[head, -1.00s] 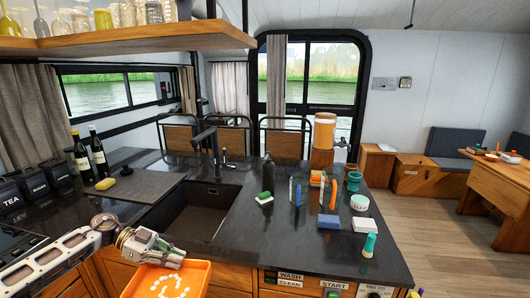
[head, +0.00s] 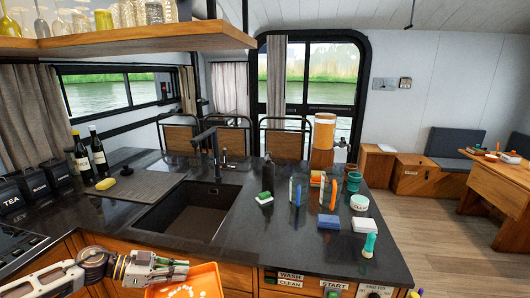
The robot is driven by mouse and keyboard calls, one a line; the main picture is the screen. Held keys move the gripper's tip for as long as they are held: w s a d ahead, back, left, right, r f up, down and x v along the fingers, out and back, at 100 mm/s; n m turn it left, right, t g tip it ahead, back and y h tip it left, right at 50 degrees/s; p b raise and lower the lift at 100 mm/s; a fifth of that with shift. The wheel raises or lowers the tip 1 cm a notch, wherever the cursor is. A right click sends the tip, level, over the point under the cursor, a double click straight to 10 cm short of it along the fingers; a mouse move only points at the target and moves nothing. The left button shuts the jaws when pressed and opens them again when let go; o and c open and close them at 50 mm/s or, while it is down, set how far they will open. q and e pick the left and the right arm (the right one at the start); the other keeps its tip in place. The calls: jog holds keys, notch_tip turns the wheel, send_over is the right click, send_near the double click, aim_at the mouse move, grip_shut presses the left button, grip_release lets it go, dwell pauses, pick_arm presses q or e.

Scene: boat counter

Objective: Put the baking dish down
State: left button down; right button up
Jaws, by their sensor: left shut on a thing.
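The baking dish (head: 212,271) is orange with white marks or contents inside. It shows at the bottom edge of the head view, in front of the counter's near edge, and its lower part is cut off by the frame. My left gripper (head: 182,268) comes in from the left and is shut on the dish at its far left rim. The counter (head: 270,235) is dark and glossy, with a sink (head: 185,212) just beyond the dish. My right gripper is not in view.
Bottles (head: 97,150) and dark canisters (head: 35,182) stand at left. The counter right of the sink has clear room.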

aim_at(180, 293)
pick_arm(q)
jog(key=shift+s+d+f+n+t+y, duration=0.4)
jog(key=shift+f+n+t+y, duration=0.45)
jog(key=shift+n+t, duration=0.3)
jog(key=shift+s+d+f+n+t+y, duration=0.35)
jog(key=shift+f+n+t+y, duration=0.5)
jog(key=shift+n+t, duration=0.3)
jog(key=shift+s+d+f+n+t+y, duration=0.35)
jog(key=shift+f+n+t+y, duration=0.35)
jog(key=shift+f+n+t, duration=0.4)
jog(key=s+d+f+n+t+y, duration=0.2)
jog(key=d+f+n+y, duration=0.2)
jog(key=n+y, duration=0.3)
jog(key=shift+f, duration=0.2)
jog(key=shift+a+y, duration=0.1)
jog(key=shift+y, duration=0.2)
jog(key=shift+s+a+f, duration=0.1)
jog(key=shift+a+f, duration=0.05)
jog(key=shift+a, duration=0.45)
jog(key=shift+a+f, duration=0.1)
jog(key=shift+a, duration=0.45)
jog(key=shift+d, duration=0.1)
